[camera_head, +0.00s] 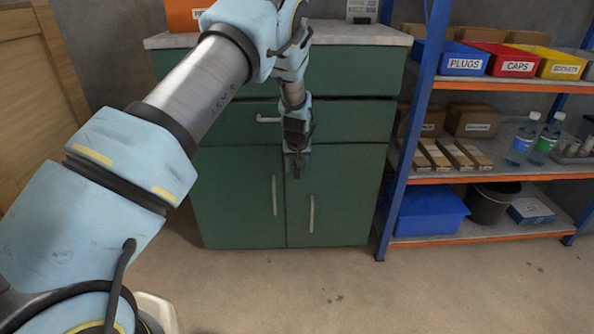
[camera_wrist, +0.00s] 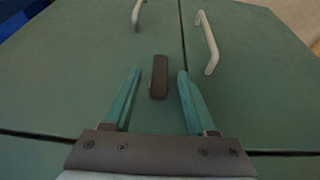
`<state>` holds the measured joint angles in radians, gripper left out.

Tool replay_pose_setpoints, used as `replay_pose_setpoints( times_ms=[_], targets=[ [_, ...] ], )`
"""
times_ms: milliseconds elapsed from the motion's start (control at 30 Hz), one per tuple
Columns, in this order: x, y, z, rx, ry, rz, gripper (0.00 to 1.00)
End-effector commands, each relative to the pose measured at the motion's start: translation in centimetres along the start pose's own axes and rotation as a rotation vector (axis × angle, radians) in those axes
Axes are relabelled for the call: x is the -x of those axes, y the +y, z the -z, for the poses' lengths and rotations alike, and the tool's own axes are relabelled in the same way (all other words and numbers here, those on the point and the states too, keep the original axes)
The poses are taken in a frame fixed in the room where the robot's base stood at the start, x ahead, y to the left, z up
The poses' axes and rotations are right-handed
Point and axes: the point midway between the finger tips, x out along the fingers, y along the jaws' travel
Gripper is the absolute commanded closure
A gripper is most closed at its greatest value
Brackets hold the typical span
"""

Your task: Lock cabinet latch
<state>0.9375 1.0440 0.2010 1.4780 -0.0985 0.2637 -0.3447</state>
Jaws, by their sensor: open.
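The green cabinet (camera_head: 238,200) stands ahead, with two doors below a drawer row; its doors are closed. In the wrist view the green door faces (camera_wrist: 90,75) fill most of the picture. The latch, a small dark brown bar (camera_wrist: 159,77), lies lengthwise near the seam between the doors, between my fingers' tips. In the head view the latch is hidden behind my gripper (camera_head: 297,168). My gripper also shows in the wrist view (camera_wrist: 158,80), open, its two teal fingers on either side of the latch. I cannot tell whether they touch it.
Two pale door handles (camera_head: 274,195) hang below my gripper. A drawer handle (camera_head: 268,119) is at its upper left. A blue-posted shelf (camera_head: 470,178) with bins and bottles stands right of the cabinet. The floor (camera_head: 400,290) in front is clear.

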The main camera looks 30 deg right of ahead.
Motion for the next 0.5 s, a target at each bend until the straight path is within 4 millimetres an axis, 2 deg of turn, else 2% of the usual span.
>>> replay_pose_setpoints(
  times_ms=[33, 200, 400, 500],
  targets=[
    [1.3, 0.1, 0.1, -0.001, 0.002, -0.001, 0.43],
    [4.7, 0.0, 0.1, 0.0, 0.003, -0.001, 0.43],
    [7.4, 0.1, 0.1, 0.0, 0.001, -0.001, 0.43],
    [7.9, 0.0, -0.1, 0.0, -0.001, 0.0, 0.43]
  ],
)
